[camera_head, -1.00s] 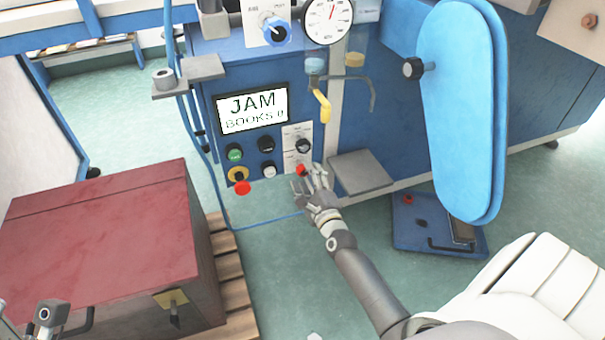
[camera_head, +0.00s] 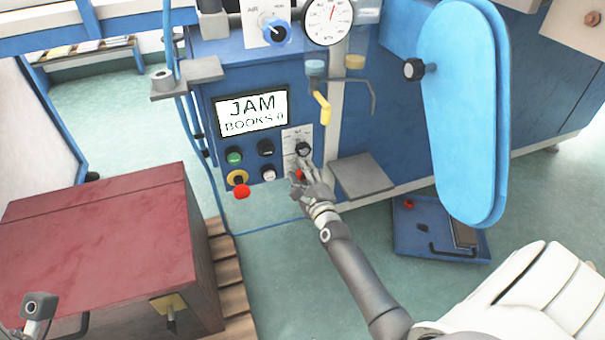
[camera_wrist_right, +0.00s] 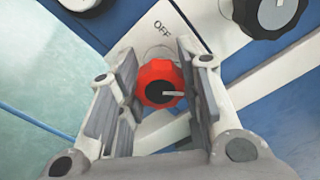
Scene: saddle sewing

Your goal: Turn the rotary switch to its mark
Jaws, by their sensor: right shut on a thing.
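The rotary switch, a red knob (camera_wrist_right: 160,84) with a white pointer line, sits between the fingers of my right gripper (camera_wrist_right: 160,88) in the right wrist view. The line points to the right there. The word OFF is printed on the white plate just above it. The gripper is shut on the knob. In the head view the red switch (camera_head: 298,175) is partly covered by my right gripper (camera_head: 301,172), at the lower end of the white plate. A small part of my left gripper (camera_head: 38,303) shows at the bottom left; its fingers are unclear.
A black knob (camera_head: 303,149) is just above the switch. Green, black, white and red buttons (camera_head: 242,191) lie to the left, under a screen (camera_head: 252,112) reading JAM. A grey shelf (camera_head: 362,177) juts out to the right. A red-topped box (camera_head: 95,235) stands at the left.

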